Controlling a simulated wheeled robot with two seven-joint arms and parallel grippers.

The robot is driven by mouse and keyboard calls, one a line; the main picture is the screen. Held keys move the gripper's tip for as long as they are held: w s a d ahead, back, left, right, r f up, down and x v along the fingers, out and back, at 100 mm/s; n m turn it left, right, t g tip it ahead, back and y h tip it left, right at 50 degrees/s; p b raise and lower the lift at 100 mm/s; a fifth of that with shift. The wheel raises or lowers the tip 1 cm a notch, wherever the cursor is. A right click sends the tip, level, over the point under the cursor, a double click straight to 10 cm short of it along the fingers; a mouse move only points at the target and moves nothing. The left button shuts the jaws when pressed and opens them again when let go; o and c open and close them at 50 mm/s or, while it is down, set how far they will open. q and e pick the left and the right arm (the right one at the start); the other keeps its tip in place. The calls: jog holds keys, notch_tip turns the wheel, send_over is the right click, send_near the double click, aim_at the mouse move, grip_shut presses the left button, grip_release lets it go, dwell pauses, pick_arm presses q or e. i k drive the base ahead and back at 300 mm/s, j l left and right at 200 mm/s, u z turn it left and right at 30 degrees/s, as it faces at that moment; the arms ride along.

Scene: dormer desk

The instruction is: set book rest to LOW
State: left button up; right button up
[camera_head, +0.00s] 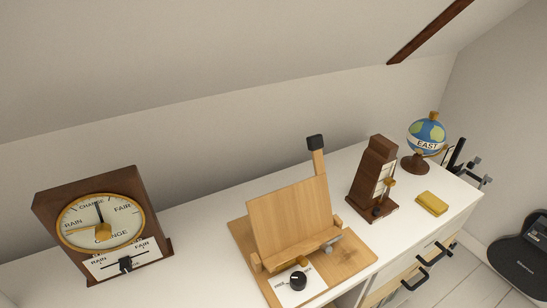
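The wooden book rest (287,218) stands in the middle of the white desk. Its board leans back, propped up on a flat wooden base (350,262). A post with a black cap (315,143) rises behind the board. A white label plate with a black knob (298,281) sits at the front of the base; its lettering is too small to read. A grey lever or pin (331,244) and a brass-coloured piece (289,264) lie along the board's lower edge.
A barometer (104,226) stands at left, its slider between RAIN and FAIR. A brown metronome-like box (374,178), a globe marked EAST (426,137) and a yellow block (432,203) stand at right. Drawer handles (436,254) project in front. The sloped ceiling hangs behind.

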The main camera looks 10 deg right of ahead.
aim_at(289, 221)
jog(key=i+l+u, duration=0.15)
jog(key=l+u, duration=0.25)
jog(key=i+l+u, duration=0.1)
jog(key=l+u, duration=0.25)
jog(key=l, duration=0.15)
